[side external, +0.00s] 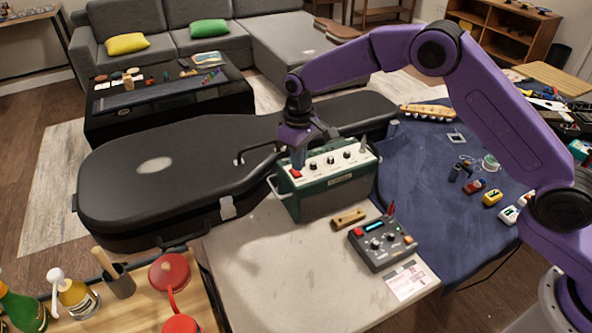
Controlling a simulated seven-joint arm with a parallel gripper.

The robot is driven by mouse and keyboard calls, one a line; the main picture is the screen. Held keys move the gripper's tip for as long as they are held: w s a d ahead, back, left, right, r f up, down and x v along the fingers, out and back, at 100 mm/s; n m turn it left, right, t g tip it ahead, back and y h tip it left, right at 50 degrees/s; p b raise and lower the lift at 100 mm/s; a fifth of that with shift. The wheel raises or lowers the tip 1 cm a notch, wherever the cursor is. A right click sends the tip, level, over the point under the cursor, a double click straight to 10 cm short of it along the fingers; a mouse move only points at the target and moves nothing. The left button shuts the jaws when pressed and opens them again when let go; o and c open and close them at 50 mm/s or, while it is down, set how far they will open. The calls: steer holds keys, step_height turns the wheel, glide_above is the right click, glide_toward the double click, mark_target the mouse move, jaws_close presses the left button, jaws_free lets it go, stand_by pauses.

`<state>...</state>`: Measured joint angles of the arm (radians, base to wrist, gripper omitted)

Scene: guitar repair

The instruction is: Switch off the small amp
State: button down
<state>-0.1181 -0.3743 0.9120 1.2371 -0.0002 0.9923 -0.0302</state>
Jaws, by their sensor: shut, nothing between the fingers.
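The small amp (340,201) is a dark green box with a pale control panel on top, standing on the light worktable. Its panel carries several dark knobs and a red switch (296,174) at the left end. My gripper (298,166) is shut and empty, pointing down right at the red switch. The fingertips look to be touching or just above the switch; I cannot tell which. The switch's position cannot be made out.
A black guitar case (160,165) lies close behind and left of the amp. A grey pedal (382,243), a small wooden piece (349,217) and a paper (405,281) lie in front. A blue cloth (420,185) with small tools is at the right. The table's front left is clear.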

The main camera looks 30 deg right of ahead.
mark_target(298, 175)
step_height(298, 175, up, 5)
steer(key=shift+f, duration=0.1)
stand_by(0.6)
stand_by(0.3)
steer(key=s+d+r+n, duration=0.2)
steer(key=s+r, duration=0.2)
steer(key=s, duration=0.6)
steer(key=s+d+r+n, duration=0.1)
steer(key=s+d+r, duration=0.25)
steer(key=s, duration=0.55)
steer(key=s+d+n, duration=0.1)
steer(key=s+d, duration=0.6)
steer(key=s, duration=0.3)
steer(key=s+d+n, duration=0.2)
steer(key=s+d, duration=0.4)
steer(key=s, duration=0.4)
steer(key=shift+s+d+f+n, duration=0.3)
steer(key=shift+s+d+f, duration=0.05)
steer(key=shift+s+d, duration=0.05)
